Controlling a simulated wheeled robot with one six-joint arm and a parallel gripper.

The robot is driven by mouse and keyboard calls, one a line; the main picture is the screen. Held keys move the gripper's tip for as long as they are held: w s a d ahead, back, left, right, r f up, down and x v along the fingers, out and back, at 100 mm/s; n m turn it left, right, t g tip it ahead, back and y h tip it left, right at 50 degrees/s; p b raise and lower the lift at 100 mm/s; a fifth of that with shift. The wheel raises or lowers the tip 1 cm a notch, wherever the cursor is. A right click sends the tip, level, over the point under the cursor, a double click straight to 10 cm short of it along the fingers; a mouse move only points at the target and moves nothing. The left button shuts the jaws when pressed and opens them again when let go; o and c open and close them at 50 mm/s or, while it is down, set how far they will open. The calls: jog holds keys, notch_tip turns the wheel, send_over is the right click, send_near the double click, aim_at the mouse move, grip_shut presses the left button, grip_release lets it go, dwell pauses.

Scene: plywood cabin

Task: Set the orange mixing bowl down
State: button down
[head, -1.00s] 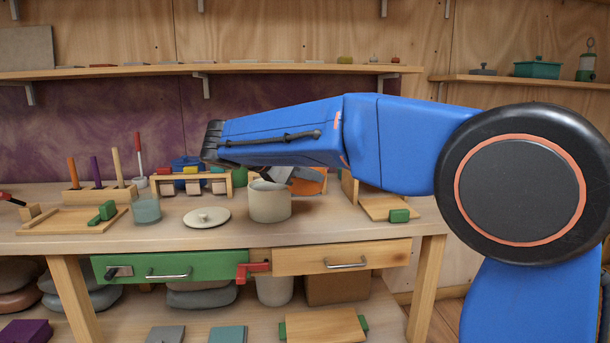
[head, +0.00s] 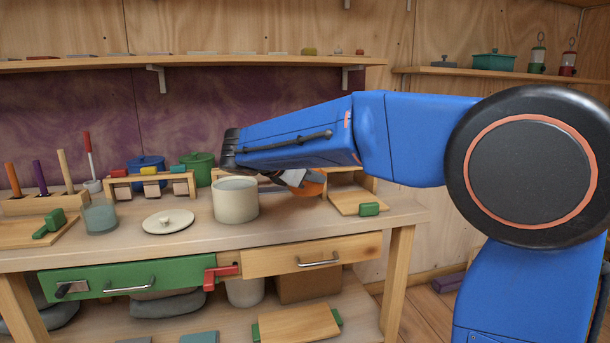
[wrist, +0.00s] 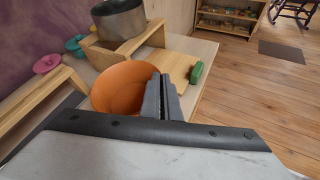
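The orange mixing bowl (wrist: 118,88) is in the wrist view, open side up, with its right rim between the two dark fingers of my gripper (wrist: 164,96). The fingers are close together and look shut on that rim. In the head view only part of the bowl (head: 312,186) shows below my blue arm, behind and right of a cream pot. It is over the right part of the workbench (head: 290,226). I cannot tell whether its base touches the top.
A cream pot (head: 236,203) and a pale lid (head: 168,222) stand left of the bowl. A cutting board with a green handle (wrist: 196,73) and a wooden stand bearing a grey pot (wrist: 120,20) are close by. The bench edge is to the right.

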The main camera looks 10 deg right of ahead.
jog(key=shift+f, duration=2.95)
jog(key=shift+f, duration=0.5)
jog(key=c, duration=1.9)
grip_release()
jog(key=shift+c, duration=0.2)
